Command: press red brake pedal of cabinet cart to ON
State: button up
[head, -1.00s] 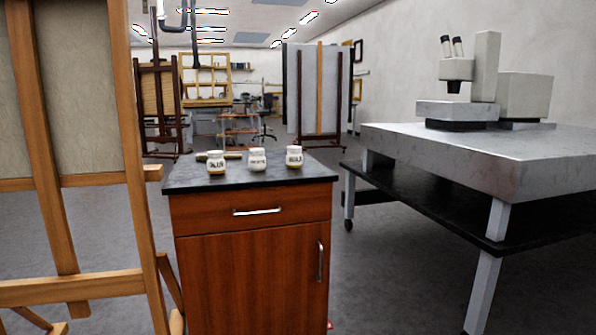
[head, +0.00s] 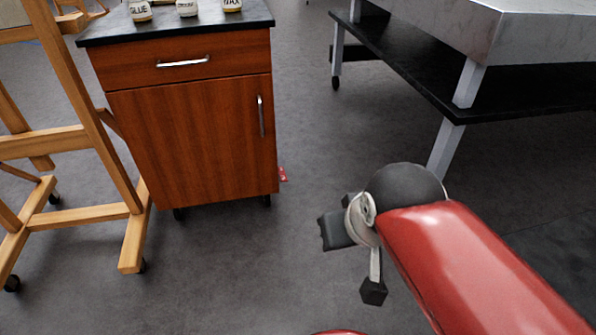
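The cabinet cart (head: 190,150) is a brown wooden cabinet on small casters with a dark top, one drawer and one door. Its red brake pedal (head: 283,174) sticks out low at the cart's right side, near the floor; it is small, and its setting cannot be read. My gripper (head: 352,262) is in front of and to the right of the cart, apart from the pedal. Its two dark fingertips stand well apart with nothing between them. My red arm reaches in from the lower right.
A wooden easel (head: 105,140) stands close at the cart's left. A heavy table (head: 455,90) with a black lower shelf stands at the right. Several white jars (head: 187,8) sit on the cart top. Grey floor (head: 310,120) is clear between cart and table.

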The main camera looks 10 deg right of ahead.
aim_at(282, 174)
jog(key=i+l, duration=0.1)
jog(key=i, duration=1.2)
